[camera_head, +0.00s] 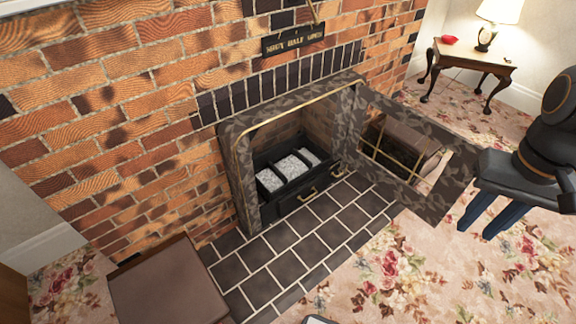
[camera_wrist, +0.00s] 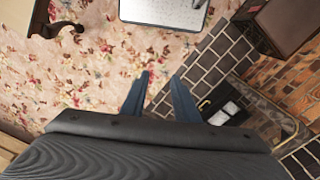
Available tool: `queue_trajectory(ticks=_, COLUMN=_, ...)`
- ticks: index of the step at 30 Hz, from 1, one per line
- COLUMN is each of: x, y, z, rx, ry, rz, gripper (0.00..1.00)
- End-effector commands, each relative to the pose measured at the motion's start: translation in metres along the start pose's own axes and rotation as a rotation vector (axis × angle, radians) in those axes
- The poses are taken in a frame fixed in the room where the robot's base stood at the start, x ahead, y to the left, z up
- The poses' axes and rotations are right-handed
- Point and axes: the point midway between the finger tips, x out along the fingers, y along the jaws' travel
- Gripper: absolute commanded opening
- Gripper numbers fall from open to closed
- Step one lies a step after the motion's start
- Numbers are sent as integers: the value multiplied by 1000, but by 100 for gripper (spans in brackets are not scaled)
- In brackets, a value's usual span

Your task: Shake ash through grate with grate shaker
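The fireplace (camera_head: 238,150) has a dark patterned frame, and its door (camera_head: 352,120) with brass bars stands open to the right. Inside, the black grate (camera_head: 268,162) holds grey-white ash (camera_head: 290,168) in several sections. Two brass handles show on its low front, one (camera_head: 308,193) nearer the middle and one (camera_head: 337,170) to the right. I cannot tell which part is the grate shaker. My gripper (camera_head: 488,215) is at the right, beyond the open door, over the carpet. The wrist view shows its blue fingers (camera_wrist: 160,95) apart and empty, with the ash (camera_wrist: 225,113) to their right.
The open door stands between my gripper and the firebox. A tiled hearth (camera_head: 285,240) lies in front. A brown box (camera_head: 165,285) stands at the lower left. A side table (camera_head: 474,58) with a lamp (camera_head: 497,15) is at the back right.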

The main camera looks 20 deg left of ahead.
Motion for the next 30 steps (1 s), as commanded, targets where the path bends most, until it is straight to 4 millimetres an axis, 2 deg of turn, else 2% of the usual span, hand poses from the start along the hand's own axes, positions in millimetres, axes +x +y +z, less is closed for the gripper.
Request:
queue_trajectory(ticks=4, x=6, y=-1, z=-9, rx=8, ry=11, rz=-1, gripper=28)
queue_trajectory(ticks=8, x=34, y=-9, z=-48, rx=51, ry=65, rz=-7, gripper=28)
queue_trajectory(ticks=14, x=101, y=-31, z=-149, rx=171, ry=214, rz=-40, gripper=28)
queue_trajectory(ticks=21, x=182, y=-66, z=-266, rx=324, ry=395, rz=-119, gripper=28)
queue_trajectory(ticks=30, x=287, y=-117, z=-394, rx=505, ry=601, rz=-270, gripper=28)
